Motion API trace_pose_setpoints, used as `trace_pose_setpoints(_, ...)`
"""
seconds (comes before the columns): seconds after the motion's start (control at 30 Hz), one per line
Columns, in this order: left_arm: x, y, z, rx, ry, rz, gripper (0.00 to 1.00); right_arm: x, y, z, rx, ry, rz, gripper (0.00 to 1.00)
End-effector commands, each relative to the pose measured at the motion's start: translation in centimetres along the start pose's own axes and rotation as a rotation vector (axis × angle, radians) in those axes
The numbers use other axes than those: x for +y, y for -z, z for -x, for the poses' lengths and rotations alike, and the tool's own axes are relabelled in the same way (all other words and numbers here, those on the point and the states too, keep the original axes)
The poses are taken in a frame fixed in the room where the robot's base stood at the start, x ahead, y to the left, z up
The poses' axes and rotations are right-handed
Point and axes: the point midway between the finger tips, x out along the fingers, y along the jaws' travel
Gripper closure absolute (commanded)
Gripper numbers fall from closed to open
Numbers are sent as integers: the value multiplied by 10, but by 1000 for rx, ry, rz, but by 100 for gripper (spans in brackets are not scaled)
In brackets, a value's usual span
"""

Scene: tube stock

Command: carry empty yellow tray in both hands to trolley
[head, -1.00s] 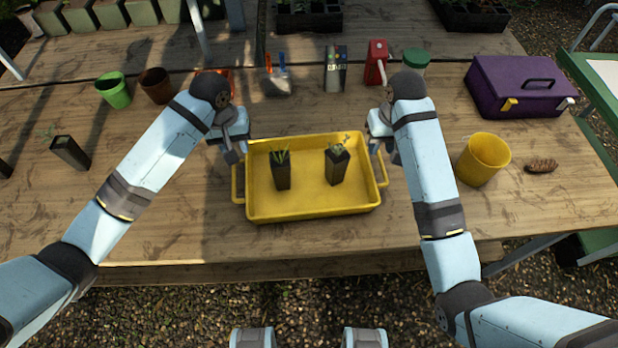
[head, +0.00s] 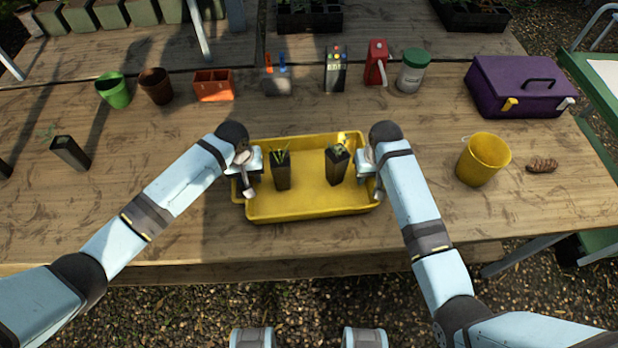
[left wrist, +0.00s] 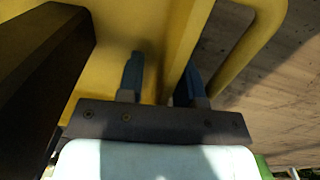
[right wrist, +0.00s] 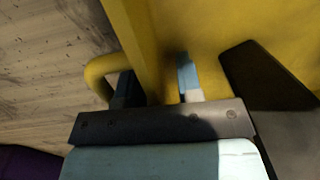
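The yellow tray (head: 312,212) lies on the wooden table in front of me. It is not empty: two dark square pots with seedlings, a left pot (head: 282,172) and a right pot (head: 336,167), stand in it. My left gripper (head: 247,188) is at the tray's left end, and my right gripper (head: 376,186) at its right end. In the left wrist view the fingers (left wrist: 160,82) are apart, one on each side of the tray's end wall (left wrist: 186,40). The right wrist view shows the right fingers (right wrist: 156,82) likewise apart astride the wall (right wrist: 140,35). The handles are partly hidden in the head view.
A yellow bucket (head: 481,162) and a brown cone-like object (head: 541,165) stand to the right, with a purple toolbox (head: 519,88) behind. Pots, an orange planter (head: 213,86) and bottles line the back. A small dark pot (head: 70,153) is at left. A green-framed stand (head: 595,85) is far right.

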Motion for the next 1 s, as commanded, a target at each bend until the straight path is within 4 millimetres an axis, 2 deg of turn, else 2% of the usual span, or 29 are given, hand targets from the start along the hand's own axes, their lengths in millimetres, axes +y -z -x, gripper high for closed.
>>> trace_pose_setpoints(0.3,0,0,-2,1,-1,0,67,0,0,-2,-1,0,0,67)
trace_pose_setpoints(0.47,0,0,-2,1,-1,0,100,0,0,-2,-1,0,0,100)
trace_pose_setpoints(0.83,0,1,0,2,-1,0,100,0,0,-1,1,0,0,100)
trace_pose_setpoints(1.0,1,1,6,2,-1,0,100,-1,0,6,1,0,0,100)
